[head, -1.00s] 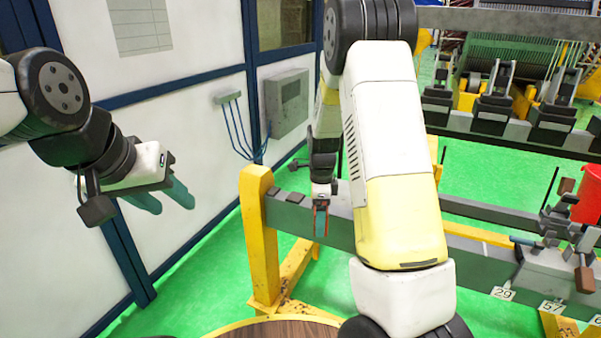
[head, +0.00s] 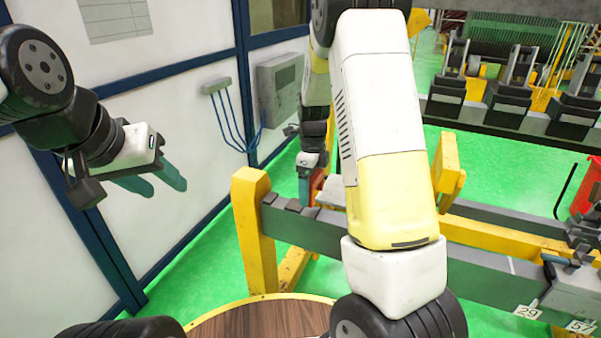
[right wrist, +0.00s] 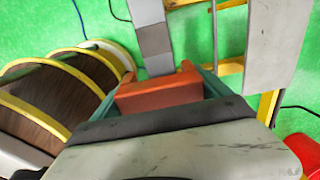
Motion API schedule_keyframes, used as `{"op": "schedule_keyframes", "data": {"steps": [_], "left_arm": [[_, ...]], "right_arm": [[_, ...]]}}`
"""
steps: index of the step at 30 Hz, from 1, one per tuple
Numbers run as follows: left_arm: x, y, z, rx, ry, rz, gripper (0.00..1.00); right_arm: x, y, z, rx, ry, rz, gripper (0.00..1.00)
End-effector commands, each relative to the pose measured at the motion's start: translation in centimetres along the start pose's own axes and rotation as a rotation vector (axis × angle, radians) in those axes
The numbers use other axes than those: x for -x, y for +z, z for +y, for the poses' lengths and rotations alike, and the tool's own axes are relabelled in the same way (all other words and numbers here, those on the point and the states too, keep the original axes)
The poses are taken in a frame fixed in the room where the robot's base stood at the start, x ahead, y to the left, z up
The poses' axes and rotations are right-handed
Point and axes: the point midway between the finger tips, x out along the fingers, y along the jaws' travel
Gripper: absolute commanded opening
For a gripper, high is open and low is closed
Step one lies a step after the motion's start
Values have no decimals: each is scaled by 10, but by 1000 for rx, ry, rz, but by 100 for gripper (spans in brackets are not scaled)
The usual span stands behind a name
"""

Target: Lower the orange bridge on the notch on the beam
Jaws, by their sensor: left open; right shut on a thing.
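The orange bridge (right wrist: 158,94) is between the teal fingers of my right gripper (right wrist: 158,88), which is shut on it. In the head view my right gripper (head: 309,190) and a sliver of the orange bridge (head: 317,182) show at the top edge of the grey beam (head: 325,232), near its left end. Dark notches (head: 297,207) show along the beam's top there. In the right wrist view the beam (right wrist: 153,40) runs away beyond the bridge; whether they touch I cannot tell. My left gripper (head: 165,187) is open and empty, away at the left.
A yellow post (head: 252,230) stands at the beam's left end. A round wooden platform (head: 260,320) is in front. A wall box with cables (head: 280,90) is behind. Number tags (head: 528,311) and a red bin (head: 583,190) are at the right.

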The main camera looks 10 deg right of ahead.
Motion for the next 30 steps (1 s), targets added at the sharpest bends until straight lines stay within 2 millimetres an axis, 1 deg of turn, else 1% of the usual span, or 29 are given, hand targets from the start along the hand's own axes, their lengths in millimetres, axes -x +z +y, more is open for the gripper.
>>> {"op": "schedule_keyframes", "data": {"steps": [12, 14, 30], "left_arm": [[0, 0, 0, 0, 0, 0, 43], [0, 0, 0, 0, 0, 0, 43], [0, 0, 0, 0, 0, 0, 43]], "right_arm": [[-42, -1, 0, 0, 2, 1, 36], [-40, 0, 0, 0, -1, -1, 36], [-44, 2, 0, 1, -2, -1, 36]]}}
